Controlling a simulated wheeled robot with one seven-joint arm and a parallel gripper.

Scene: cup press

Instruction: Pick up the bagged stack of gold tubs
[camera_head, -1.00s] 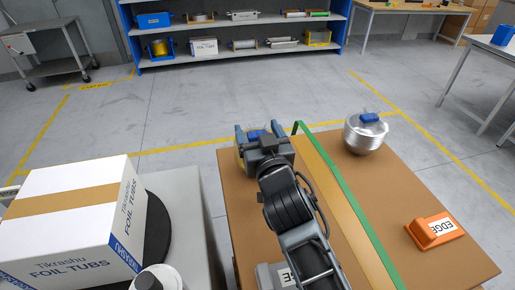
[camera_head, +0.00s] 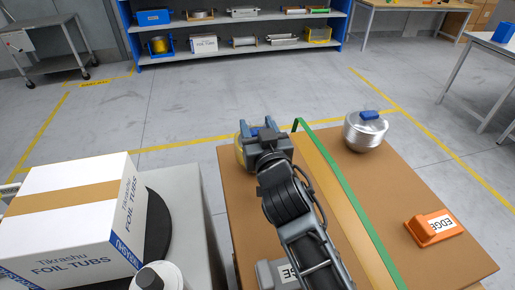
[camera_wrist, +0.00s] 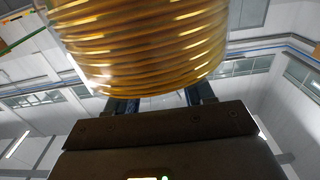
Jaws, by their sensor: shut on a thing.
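The bagged stack of gold tubs (camera_head: 241,154) is mostly hidden behind my gripper in the head view; a yellow edge shows at its left. In the wrist view the gold ribbed stack (camera_wrist: 150,45) fills the upper middle, with clear shiny film around it. My gripper (camera_head: 257,127) is at the top of the bag, its two blue-grey fingers shut on the bagged stack. The fingertips (camera_wrist: 160,98) pass behind the stack in the wrist view, so the exact contact is hidden. I cannot tell whether the stack is clear of the brown table top.
A bagged silver stack (camera_head: 366,134) with a blue top stands right of a green-edged divider (camera_head: 345,188). An orange EDGE block (camera_head: 433,229) lies at the right on the brown table (camera_head: 390,190).

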